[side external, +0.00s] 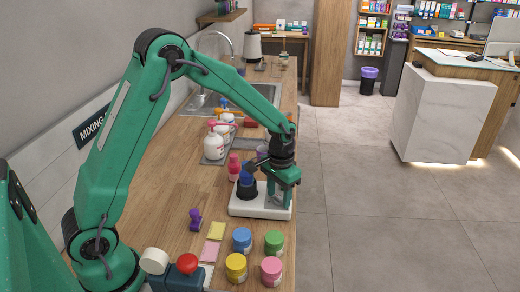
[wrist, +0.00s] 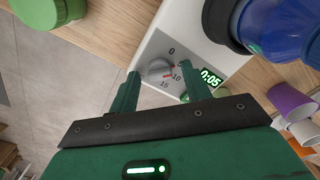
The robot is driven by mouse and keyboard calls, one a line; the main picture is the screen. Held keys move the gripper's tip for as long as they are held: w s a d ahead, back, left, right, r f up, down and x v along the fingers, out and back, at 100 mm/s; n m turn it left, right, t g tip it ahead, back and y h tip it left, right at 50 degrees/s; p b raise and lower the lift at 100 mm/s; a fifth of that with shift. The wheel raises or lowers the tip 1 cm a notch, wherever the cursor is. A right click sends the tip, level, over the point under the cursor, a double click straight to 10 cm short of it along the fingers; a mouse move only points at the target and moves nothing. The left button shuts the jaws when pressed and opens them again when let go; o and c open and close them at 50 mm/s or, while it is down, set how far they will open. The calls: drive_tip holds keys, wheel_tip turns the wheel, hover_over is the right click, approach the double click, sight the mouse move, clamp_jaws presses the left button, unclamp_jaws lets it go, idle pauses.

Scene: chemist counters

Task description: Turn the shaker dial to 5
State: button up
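The white shaker (side external: 240,209) stands on the wooden counter in the side view, with a blue-topped vessel in a dark holder (side external: 247,190) on it. In the wrist view, the grey dial (wrist: 157,69) sits on the shaker's white face (wrist: 192,32). Printed numbers 0, 10 and 15 are readable around it; the spot between 0 and 10 is partly hidden by a finger. A small red mark shows near 10. The green display (wrist: 210,77) reads 0:05. My gripper (wrist: 160,74) is open, its fingertips on either side of the dial; contact is unclear. It also shows above the shaker's right end (side external: 285,190).
Blue (side external: 242,240), green (side external: 274,242), yellow (side external: 236,267) and pink (side external: 271,270) jars stand in front of the shaker. A purple item (side external: 195,219) lies left. White bottles (side external: 214,145) stand behind. The floor is clear to the right.

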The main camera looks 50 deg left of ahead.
sight(279, 197)
drive_tip(key=shift+r, duration=3.9)
drive_tip(key=shift+r, duration=0.1)
drive_tip(key=s+r+t, duration=0.3)
drive_tip(key=s+r, duration=0.7)
drive_tip(key=s+r+t, duration=0.2)
drive_tip(key=s, duration=1.1)
drive_tip(key=shift+a+t, duration=0.3)
drive_tip(key=shift+a, duration=0.1)
